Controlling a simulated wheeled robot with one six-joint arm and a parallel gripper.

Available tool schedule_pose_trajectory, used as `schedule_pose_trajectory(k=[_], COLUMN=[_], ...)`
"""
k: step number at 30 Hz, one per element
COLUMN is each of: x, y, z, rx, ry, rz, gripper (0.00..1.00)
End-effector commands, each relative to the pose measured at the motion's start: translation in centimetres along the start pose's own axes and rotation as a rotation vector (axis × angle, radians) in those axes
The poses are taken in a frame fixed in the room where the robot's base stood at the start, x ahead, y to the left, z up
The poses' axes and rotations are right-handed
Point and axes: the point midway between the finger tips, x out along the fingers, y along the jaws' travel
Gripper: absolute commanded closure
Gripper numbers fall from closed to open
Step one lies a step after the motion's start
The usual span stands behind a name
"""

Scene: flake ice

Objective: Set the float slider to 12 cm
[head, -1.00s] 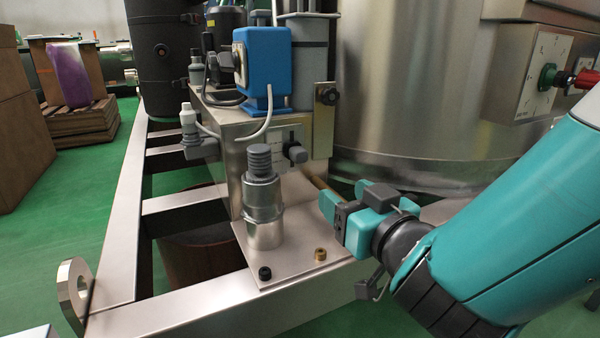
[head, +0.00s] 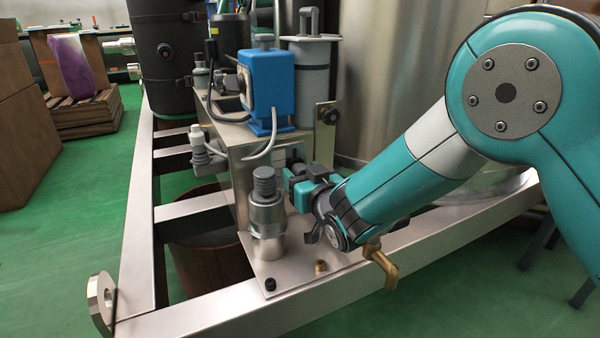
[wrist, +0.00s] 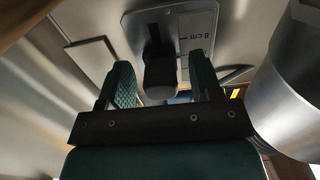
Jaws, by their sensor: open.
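The float slider's dark grey knob (wrist: 160,72) stands out from a slotted plate in the wrist view. A white scale strip (wrist: 198,32) beside the slot carries tick marks and the sideways text "8 cm". The knob's exact reading cannot be told. My gripper (wrist: 163,84) is open, with one teal finger on each side of the knob; whether either touches it is unclear. In the head view my gripper (head: 302,188) is at the front of the steel box (head: 232,140), behind the grey ribbed fitting, and mostly hides the slider.
The grey ribbed fitting (head: 266,205) stands close left of my gripper. A blue pump (head: 266,82) with a pale hose sits on the box above. A large steel tank (head: 400,70) is behind my arm. A brass valve (head: 380,262) hangs below my forearm. Green floor lies around the frame.

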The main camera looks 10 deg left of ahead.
Motion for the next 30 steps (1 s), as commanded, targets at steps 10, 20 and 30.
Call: schedule_pose_trajectory(k=[10, 20, 30], x=[0.6, 0.6, 0.5], y=[0.0, -0.1, -0.1], z=[-0.1, -0.1, -2.2], rx=[-0.001, -0.001, 0.0], ry=[0.0, 0.0, 0.001], rz=[-0.001, -0.002, -0.003], gripper=[0.42, 1.0, 1.0])
